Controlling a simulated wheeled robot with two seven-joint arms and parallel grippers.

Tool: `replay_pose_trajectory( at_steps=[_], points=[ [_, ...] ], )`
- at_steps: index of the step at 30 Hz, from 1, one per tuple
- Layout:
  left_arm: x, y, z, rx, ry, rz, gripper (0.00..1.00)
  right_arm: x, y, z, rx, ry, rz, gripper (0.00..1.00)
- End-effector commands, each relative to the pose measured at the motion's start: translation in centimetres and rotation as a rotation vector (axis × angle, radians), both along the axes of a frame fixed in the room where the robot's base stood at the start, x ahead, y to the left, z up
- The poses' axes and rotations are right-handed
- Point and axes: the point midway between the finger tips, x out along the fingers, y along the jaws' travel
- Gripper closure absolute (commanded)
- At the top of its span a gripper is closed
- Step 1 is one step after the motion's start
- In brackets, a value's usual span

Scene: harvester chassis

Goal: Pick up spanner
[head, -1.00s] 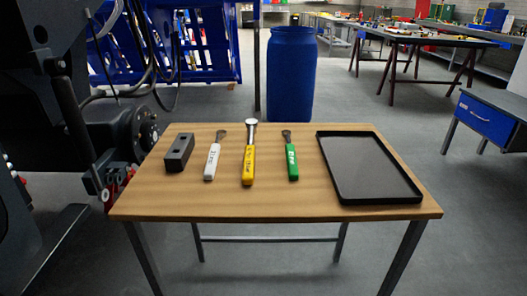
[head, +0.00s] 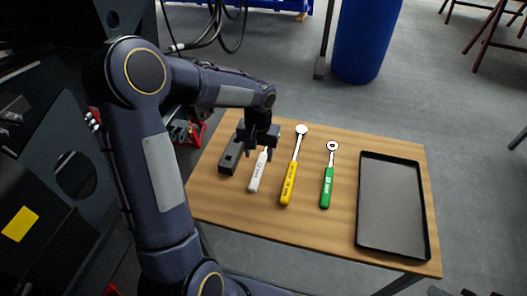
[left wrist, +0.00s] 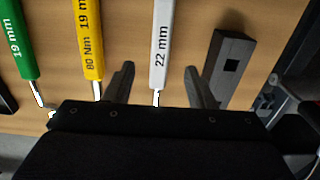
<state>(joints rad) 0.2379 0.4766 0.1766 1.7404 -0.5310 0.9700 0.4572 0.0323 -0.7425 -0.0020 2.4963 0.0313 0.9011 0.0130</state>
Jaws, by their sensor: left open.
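Three spanners lie side by side on the wooden table. The white-handled one (head: 258,173) is marked 22 mm, and its far end is hidden under my left gripper in the head view. The yellow-handled one (head: 290,182) and the green-handled one (head: 327,185) lie to its right. My left gripper (head: 259,155) is open and empty above the white spanner. In the left wrist view, the white spanner (left wrist: 162,45) runs between the open fingers (left wrist: 160,85), with no visible grip on it. My right gripper is not in view.
A dark block with a square hole (head: 231,157) lies close left of the white spanner. A black tray (head: 391,205) is at the table's right. Dark machinery stands left of the table (head: 240,228), and a blue barrel (head: 361,40) stands behind it.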

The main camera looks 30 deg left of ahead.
Motion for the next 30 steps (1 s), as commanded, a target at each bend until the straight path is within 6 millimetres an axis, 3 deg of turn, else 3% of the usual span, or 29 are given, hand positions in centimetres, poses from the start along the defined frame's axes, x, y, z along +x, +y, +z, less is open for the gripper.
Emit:
replay_pose_trajectory(
  at_steps=[15,24,30],
  points=[
    [0.5,0.1,-6.7,-0.003,0.003,-0.002,0.50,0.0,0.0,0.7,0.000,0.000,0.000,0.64],
    [0.5,0.2,-7.3,-0.001,0.001,-0.001,0.50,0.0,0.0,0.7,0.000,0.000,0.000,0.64],
    [0.5,0.2,-7.3,-0.001,0.001,-0.001,0.75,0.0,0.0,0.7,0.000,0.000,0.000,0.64]
  ],
)
